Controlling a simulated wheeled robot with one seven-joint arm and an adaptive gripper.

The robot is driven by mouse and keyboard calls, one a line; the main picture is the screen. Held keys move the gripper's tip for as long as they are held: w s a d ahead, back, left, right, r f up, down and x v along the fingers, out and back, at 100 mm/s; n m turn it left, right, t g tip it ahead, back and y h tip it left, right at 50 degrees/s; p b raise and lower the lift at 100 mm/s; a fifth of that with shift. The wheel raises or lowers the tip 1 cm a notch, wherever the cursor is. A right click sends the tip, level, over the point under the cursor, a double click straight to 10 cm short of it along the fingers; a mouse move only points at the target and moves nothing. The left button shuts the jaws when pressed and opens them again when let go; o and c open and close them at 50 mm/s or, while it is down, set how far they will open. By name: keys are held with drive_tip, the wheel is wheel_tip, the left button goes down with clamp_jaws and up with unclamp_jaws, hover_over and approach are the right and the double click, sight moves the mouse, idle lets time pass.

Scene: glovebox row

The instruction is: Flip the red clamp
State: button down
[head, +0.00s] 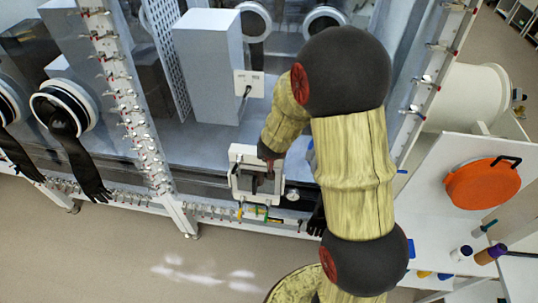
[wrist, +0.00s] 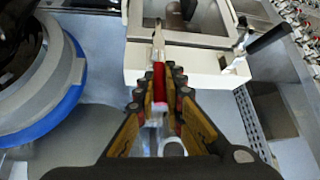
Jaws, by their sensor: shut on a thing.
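The red clamp (wrist: 158,82) shows in the wrist view as a narrow red grip between my fingers, with a pale metal tip pointing away toward the white framed box (wrist: 132,62). My gripper (wrist: 160,93) is shut on the red grip, one dark, tan-sided finger on each side. The fingers hide the clamp's lower part, so I cannot tell its full position. In the head view my gripper (head: 268,160) is at the front of the white framed box (head: 237,183), small and dark, and the clamp cannot be made out there.
A blue-rimmed round port (wrist: 72,98) is close on the left in the wrist view. A black lever handle (wrist: 268,38) sticks out at the right of the box. In the head view a post with several clamps (head: 130,100) stands left; open floor (head: 120,250) lies in front.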

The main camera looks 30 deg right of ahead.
drive_tip(key=c, duration=1.9)
unclamp_jaws()
drive_tip(key=shift+r, duration=0.1)
drive_tip(key=shift+v, duration=5.8)
